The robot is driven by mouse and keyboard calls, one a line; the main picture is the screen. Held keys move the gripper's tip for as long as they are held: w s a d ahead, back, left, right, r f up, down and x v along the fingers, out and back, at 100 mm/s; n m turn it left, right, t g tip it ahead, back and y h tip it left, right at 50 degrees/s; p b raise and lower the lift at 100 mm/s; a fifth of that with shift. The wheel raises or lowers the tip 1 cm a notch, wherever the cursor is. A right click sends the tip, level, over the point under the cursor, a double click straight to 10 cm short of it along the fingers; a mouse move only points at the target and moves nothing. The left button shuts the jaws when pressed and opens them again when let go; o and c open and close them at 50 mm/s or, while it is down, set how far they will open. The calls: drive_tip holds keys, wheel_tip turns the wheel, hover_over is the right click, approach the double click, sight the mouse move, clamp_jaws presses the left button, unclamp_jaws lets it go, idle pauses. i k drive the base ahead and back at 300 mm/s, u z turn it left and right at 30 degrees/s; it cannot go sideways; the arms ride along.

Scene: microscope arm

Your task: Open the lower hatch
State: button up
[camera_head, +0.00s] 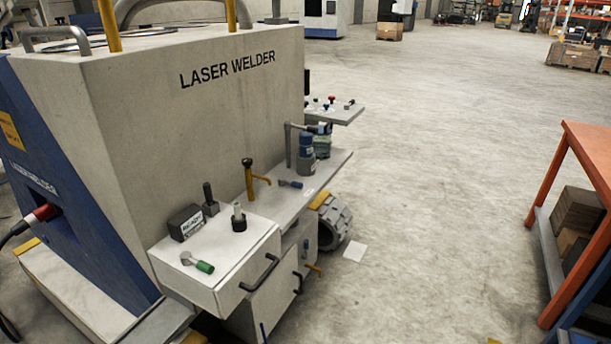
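A light grey box with a dark bar handle (258,272) sticks out from the side of the laser welder (200,110). Below it is a grey panel (268,302) that looks like the lower hatch. My gripper does not show in this view.
Small tools and a green-handled piece (204,267) lie on the box top. A shelf (325,168) with blue bottles continues behind it. A treaded wheel (337,220) stands under the shelf. An orange-framed rack (572,210) is at right. The floor between is mostly clear.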

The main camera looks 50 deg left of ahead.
sight(267, 304)
drive_tip(key=u, duration=0.85)
drive_tip(key=i, duration=1.1)
drive_tip(key=u, duration=1.1)
